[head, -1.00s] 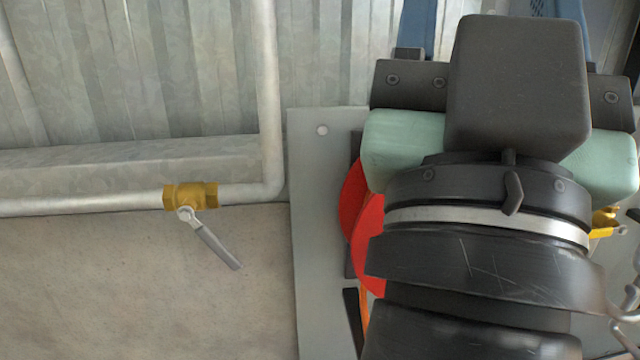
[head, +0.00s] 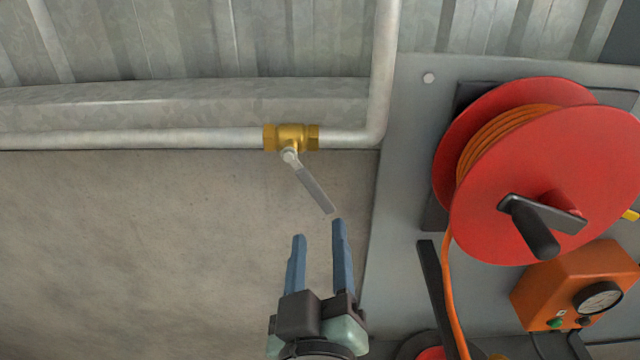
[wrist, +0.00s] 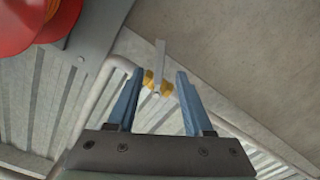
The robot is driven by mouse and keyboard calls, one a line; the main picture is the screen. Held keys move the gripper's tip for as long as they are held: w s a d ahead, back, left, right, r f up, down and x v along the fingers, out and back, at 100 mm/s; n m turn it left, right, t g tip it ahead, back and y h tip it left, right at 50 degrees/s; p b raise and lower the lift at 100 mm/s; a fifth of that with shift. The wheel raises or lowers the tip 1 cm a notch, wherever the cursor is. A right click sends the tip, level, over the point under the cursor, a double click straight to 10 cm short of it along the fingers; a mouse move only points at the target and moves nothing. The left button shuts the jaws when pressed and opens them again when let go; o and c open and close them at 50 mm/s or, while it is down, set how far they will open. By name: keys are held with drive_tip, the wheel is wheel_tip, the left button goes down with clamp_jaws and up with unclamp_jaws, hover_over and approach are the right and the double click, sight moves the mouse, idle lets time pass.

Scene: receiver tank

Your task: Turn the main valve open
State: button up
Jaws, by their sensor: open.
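The main valve (head: 291,138) is a brass body on a grey horizontal pipe. Its grey lever handle (head: 314,190) slants down and to the right from the valve. My gripper (head: 319,229) is open and empty, with two blue fingers pointing up, just below the lever's lower end in the head view. I cannot tell whether a finger touches the lever. In the wrist view the brass valve (wrist: 157,86) and its lever (wrist: 159,60) show between and beyond the open fingers of my gripper (wrist: 156,74).
A red hose reel (head: 545,170) with orange hose and a black crank is mounted on a grey panel (head: 405,150) at right. An orange box with a gauge (head: 575,285) sits below it. The pipe (head: 383,70) bends upward right of the valve. The wall at left is clear.

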sight(319, 198)
drive_tip(key=w, duration=1.1)
drive_tip(key=shift+w+r, duration=0.1)
drive_tip(key=shift+w, duration=0.5)
clamp_jaws()
idle(0.9)
